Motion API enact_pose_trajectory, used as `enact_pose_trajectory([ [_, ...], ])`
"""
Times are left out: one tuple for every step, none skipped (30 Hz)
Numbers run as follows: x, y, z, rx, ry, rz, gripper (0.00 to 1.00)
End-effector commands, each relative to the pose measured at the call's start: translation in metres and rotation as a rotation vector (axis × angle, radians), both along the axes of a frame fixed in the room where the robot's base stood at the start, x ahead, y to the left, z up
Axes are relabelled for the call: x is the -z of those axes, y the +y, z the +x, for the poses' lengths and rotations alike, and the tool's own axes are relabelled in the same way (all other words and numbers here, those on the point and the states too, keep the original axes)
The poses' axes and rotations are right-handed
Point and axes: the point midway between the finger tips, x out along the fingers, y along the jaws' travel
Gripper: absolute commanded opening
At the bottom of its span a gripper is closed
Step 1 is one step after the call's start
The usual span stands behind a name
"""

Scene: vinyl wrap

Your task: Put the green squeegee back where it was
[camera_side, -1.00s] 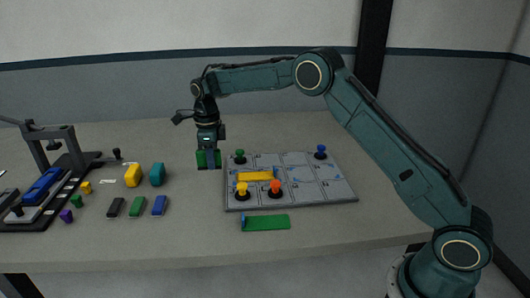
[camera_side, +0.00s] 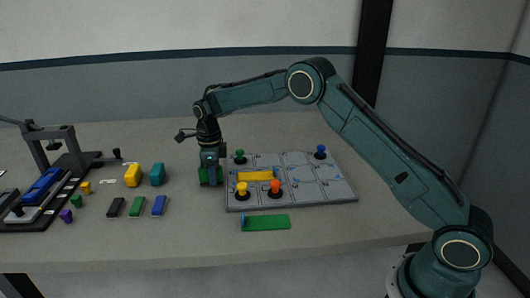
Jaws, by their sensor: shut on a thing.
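My gripper (camera_side: 211,174) points down just left of the grey panel and is shut on a green block, which I take for the green squeegee (camera_side: 203,176). A finger hides the middle of it, and green shows on both sides. It is upright and low over the table; I cannot tell whether it touches the top. A yellow block (camera_side: 133,175) and a teal block (camera_side: 157,174) of like shape stand to the left, apart from it.
The grey panel (camera_side: 340,190) with coloured knobs and a yellow strip lies to the right. A green sheet (camera_side: 267,223) lies before it. Small black (camera_side: 115,207), green (camera_side: 137,206) and blue (camera_side: 159,206) blocks lie front left. A dark rack (camera_side: 50,150) stands far left.

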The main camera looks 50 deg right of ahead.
Motion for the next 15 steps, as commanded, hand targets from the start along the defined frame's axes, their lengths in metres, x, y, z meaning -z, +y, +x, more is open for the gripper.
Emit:
enact_pose_trajectory([
  [-0.0004, 0.0, 0.0001, 0.0, 0.0, 0.0, 0.01],
  [-0.0004, 0.0, 0.0001, 0.0, 0.0, 0.0, 0.01],
  [-0.0004, 0.0, 0.0001, 0.0, 0.0, 0.0, 0.01],
  [-0.0002, 0.0, 0.0001, 0.0, 0.0, 0.0, 0.01],
  [0.0002, 0.0, 0.0001, 0.0, 0.0, 0.0, 0.01],
  [0.0011, 0.0, 0.0001, 0.0, 0.0, 0.0, 0.01],
  [0.0017, 0.0, 0.0001, 0.0, 0.0, 0.0, 0.01],
  [0.0024, 0.0, 0.0001, 0.0, 0.0, 0.0, 0.01],
  [0.0029, 0.0, 0.0002, 0.0, 0.0, 0.0, 0.21],
  [0.0027, 0.0, 0.0001, 0.0, -0.001, 0.001, 0.27],
  [0.0026, 0.0, 0.0001, 0.0, 0.0, 0.0, 0.33],
  [0.0027, 0.0, 0.0001, 0.0, 0.0, 0.0, 0.41],
  [0.0027, 0.0, 0.0001, 0.0, 0.0, 0.0, 0.41],
  [0.0026, 0.0, 0.0001, 0.0, 0.0, 0.0, 0.41],
  [0.0026, 0.0, 0.0001, 0.0, 0.0, 0.0, 0.41],
])
